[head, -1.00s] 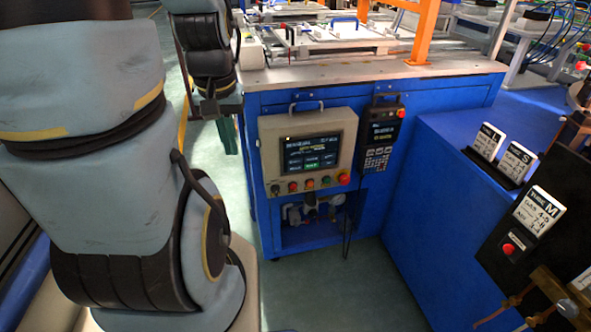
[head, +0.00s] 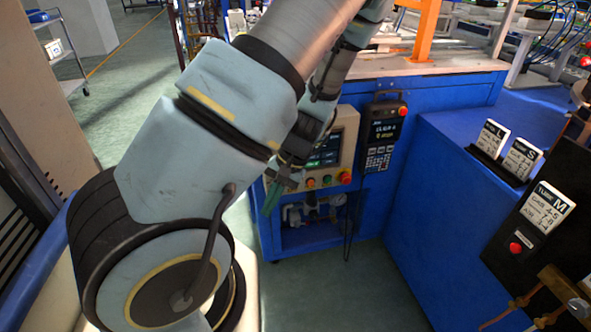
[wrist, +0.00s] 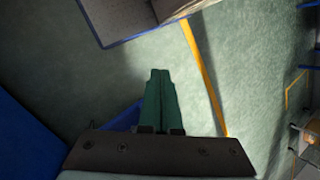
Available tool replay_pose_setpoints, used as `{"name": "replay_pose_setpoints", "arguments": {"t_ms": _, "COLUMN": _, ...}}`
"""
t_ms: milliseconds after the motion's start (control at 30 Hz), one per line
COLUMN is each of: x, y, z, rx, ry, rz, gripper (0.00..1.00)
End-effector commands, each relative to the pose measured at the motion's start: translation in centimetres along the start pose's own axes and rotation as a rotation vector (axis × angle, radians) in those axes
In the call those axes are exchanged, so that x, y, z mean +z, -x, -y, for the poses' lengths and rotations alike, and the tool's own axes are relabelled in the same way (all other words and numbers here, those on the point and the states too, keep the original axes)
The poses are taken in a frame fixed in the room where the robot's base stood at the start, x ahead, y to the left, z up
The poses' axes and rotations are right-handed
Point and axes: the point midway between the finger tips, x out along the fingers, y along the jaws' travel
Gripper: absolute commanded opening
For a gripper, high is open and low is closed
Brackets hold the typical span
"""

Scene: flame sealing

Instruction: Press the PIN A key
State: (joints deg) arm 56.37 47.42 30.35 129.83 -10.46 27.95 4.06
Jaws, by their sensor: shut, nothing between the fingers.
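A control panel (head: 351,135) with a screen and coloured buttons (head: 327,181) is on the front of the blue bench. Right of it hangs a dark handheld keypad unit (head: 384,132) with a lit display and several small keys (head: 378,158). I cannot read any key label, so I cannot tell which is PIN A. My gripper (head: 268,208) has green fingers pointing down, at the panel's lower left in the picture, apart from the keys. In the wrist view my gripper (wrist: 160,72) is shut and empty over the floor. My arm hides the panel's left part.
The blue bench (head: 450,95) has an open lower bay with fittings (head: 305,212). A blue cabinet (head: 430,190) at right carries white cards (head: 493,138) and a black board with a red button (head: 515,247). Green floor (head: 340,285) is clear in front.

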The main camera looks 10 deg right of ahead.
Motion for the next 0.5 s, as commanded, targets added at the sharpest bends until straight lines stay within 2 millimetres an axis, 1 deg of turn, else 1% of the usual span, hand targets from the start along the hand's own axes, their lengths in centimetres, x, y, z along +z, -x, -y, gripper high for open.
{"name": "replay_pose_setpoints", "arguments": {"t_ms": 33, "x": -0.5, "y": -1.0, "z": -0.5, "rx": -0.054, "ry": -0.027, "rz": 0.005, "gripper": 0.0}}
{"name": "replay_pose_setpoints", "arguments": {"t_ms": 100, "x": -1.3, "y": -1.8, "z": -0.8, "rx": -0.123, "ry": -0.054, "rz": 0.004, "gripper": 0.0}}
{"name": "replay_pose_setpoints", "arguments": {"t_ms": 233, "x": -2.8, "y": -2.9, "z": -1.2, "rx": -0.26, "ry": -0.107, "rz": -0.012, "gripper": 0.0}}
{"name": "replay_pose_setpoints", "arguments": {"t_ms": 367, "x": -4.7, "y": -3.3, "z": -1.8, "rx": -0.403, "ry": -0.162, "rz": -0.051, "gripper": 0.0}}
{"name": "replay_pose_setpoints", "arguments": {"t_ms": 500, "x": -7.1, "y": -2.7, "z": -2.7, "rx": -0.562, "ry": -0.222, "rz": -0.117, "gripper": 0.0}}
